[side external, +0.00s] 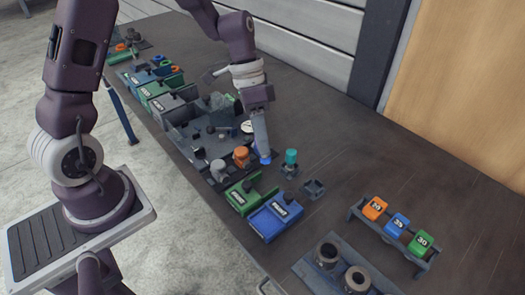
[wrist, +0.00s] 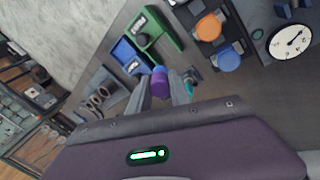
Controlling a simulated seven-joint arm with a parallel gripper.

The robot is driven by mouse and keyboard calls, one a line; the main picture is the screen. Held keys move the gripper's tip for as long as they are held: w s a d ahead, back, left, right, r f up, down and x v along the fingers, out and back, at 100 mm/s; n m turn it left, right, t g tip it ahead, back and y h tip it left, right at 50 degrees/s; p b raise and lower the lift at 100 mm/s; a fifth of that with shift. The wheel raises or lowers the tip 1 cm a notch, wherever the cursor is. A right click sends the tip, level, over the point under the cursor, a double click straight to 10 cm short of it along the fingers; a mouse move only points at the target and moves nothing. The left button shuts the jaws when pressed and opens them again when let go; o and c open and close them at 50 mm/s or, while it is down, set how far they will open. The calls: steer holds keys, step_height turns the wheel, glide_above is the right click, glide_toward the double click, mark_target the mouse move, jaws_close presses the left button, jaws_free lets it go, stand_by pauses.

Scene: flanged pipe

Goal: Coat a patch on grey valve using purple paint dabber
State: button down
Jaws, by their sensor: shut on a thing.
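The purple paint dabber (wrist: 160,82) is between the fingers of my gripper (wrist: 164,92) in the wrist view, and the fingers are shut on it. In the side view my gripper (side external: 264,152) points down over the bench, just right of the orange valve; the blue-purple spot at its tip is too small to tell apart. The grey valve (side external: 217,170) stands upright left of the orange valve (side external: 241,157) on a dark base. My gripper is apart from the grey valve. In the wrist view a blue valve (wrist: 227,61) also shows beside the orange one.
A teal dabber (side external: 291,157) stands in a holder right of my gripper, near an empty holder (side external: 313,188). Green (side external: 246,196) and blue (side external: 277,217) boxes stand in front. A gauge (wrist: 291,40) lies beyond the valves. A rack of numbered blocks (side external: 397,225) stands at right.

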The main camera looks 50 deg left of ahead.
steer(key=a+n+t, duration=0.1)
steer(key=a+n, duration=0.4)
steer(key=a, duration=0.1)
steer(key=s+a+r+g, duration=0.2)
steer(key=s+a+r, duration=0.1)
steer(key=s+r, duration=0.6)
steer(key=shift+m+y, duration=0.3)
steer(key=shift+m, duration=0.1)
steer(key=shift+w+a+f, duration=0.1)
steer(key=shift+f, duration=2.2)
